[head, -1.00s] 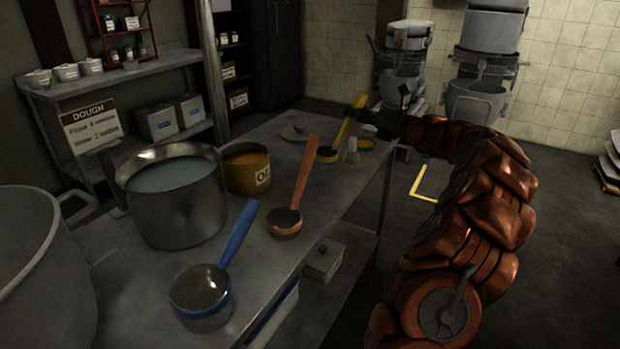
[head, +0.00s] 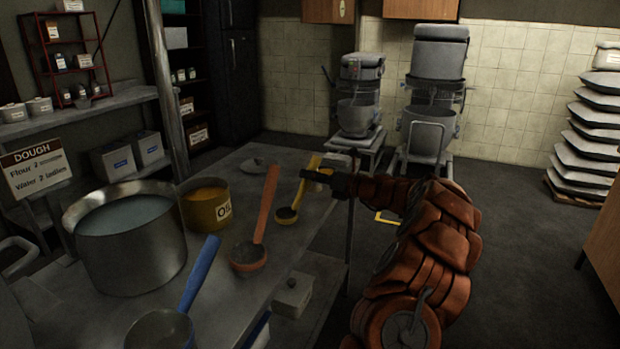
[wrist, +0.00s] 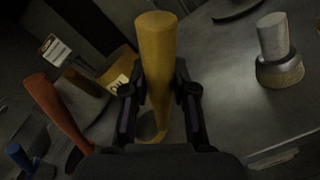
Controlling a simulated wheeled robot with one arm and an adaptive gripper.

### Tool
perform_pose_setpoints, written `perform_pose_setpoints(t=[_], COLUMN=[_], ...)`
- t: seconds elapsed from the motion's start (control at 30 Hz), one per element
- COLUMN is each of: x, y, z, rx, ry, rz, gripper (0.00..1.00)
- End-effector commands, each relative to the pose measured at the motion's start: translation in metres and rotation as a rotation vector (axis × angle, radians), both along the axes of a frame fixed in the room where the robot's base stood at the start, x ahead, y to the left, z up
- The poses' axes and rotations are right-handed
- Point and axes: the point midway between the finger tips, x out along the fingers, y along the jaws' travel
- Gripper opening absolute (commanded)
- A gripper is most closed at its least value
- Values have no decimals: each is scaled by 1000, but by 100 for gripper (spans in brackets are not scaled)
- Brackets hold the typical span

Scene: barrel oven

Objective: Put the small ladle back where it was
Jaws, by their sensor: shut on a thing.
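The small ladle has a yellow handle (wrist: 156,60) and a small dark bowl (head: 286,214). My gripper (wrist: 158,98) is shut on its handle, one dark finger on each side. In the head view my gripper (head: 321,175) is at the far right part of the table, and the ladle leans with its handle up and to the right. Its bowl is low at the table top, right of the orange ladle (head: 249,257); I cannot tell whether it touches. In the wrist view the bowl is mostly hidden below the handle.
An oil pot (head: 207,207) and a big water pot (head: 132,245) stand left on the steel table (head: 225,300). A blue-handled ladle (head: 197,278) lies in front. In the wrist view a grey-handled brush-like thing (wrist: 273,40) stands on the right. Bare table lies between them.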

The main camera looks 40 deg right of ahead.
Motion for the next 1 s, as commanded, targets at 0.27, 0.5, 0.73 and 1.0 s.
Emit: perform_pose_setpoints(t=[0.27, 0.5, 0.73, 1.0], x=[0, 0, 0, -4], y=[0, 0, -1, -3], z=[0, -2, -2, 1], rx=[1, 0, 0, -1], ry=[0, -1, -1, -1], rz=[-1, -1, -1, -1], gripper=[0, 45, 52, 52])
